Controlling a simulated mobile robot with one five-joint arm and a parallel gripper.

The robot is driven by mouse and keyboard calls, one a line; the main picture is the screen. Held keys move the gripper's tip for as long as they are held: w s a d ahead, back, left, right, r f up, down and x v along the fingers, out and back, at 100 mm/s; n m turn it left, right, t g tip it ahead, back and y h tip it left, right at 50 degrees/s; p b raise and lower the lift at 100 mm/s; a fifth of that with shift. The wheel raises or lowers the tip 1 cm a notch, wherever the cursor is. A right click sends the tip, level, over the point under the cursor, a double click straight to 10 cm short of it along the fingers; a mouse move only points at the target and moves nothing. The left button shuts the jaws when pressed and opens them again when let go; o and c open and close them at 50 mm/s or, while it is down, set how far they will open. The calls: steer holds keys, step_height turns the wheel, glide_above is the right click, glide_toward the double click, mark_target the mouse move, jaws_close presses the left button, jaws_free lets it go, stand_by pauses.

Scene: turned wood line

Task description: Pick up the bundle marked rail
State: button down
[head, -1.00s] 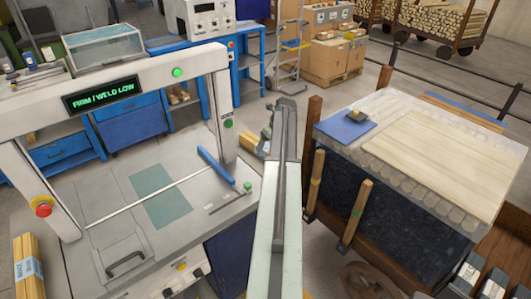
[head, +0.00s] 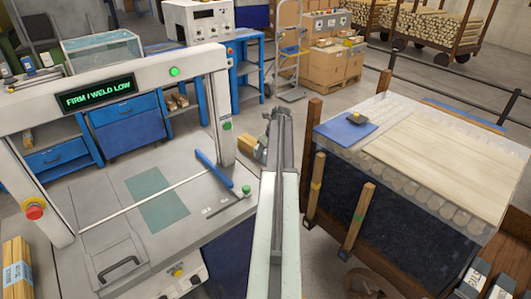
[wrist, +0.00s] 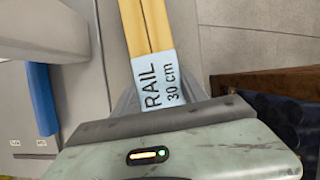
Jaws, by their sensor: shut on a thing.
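The bundle marked rail (wrist: 160,85) is a set of yellow wooden strips in a pale blue band reading "RAIL 30 cm". It runs up out of the wrist view from between the jaws. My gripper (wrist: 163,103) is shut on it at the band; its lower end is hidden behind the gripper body. In the head view the bundle (head: 247,149) shows as a short yellow piece left of my gripper (head: 267,128), partly hidden by my arm, beside the machine's right post.
A welding machine (head: 75,213) with a blue lever (head: 213,169) stands left. Another banded bundle (head: 17,255) lies at its left edge, its label unreadable. A loaded cart (head: 440,165) with wooden posts stands close on the right. Grey floor shows beyond my gripper.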

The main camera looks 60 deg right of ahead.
steer(key=shift+r, duration=0.1)
step_height(320, 180, up, 4)
steer(key=p, duration=0.4)
steer(key=shift+s+a, duration=0.1)
steer(key=shift+s, duration=0.05)
steer(key=s+a, duration=0.3)
steer(key=s, duration=0.1)
steer(key=s+a, duration=0.3)
steer(key=s, duration=0.1)
steer(key=s+a+p, duration=0.1)
steer(key=s+a, duration=0.2)
steer(key=shift+s+r, duration=0.4)
steer(key=shift+s+a, duration=0.25)
steer(key=shift+s, duration=0.1)
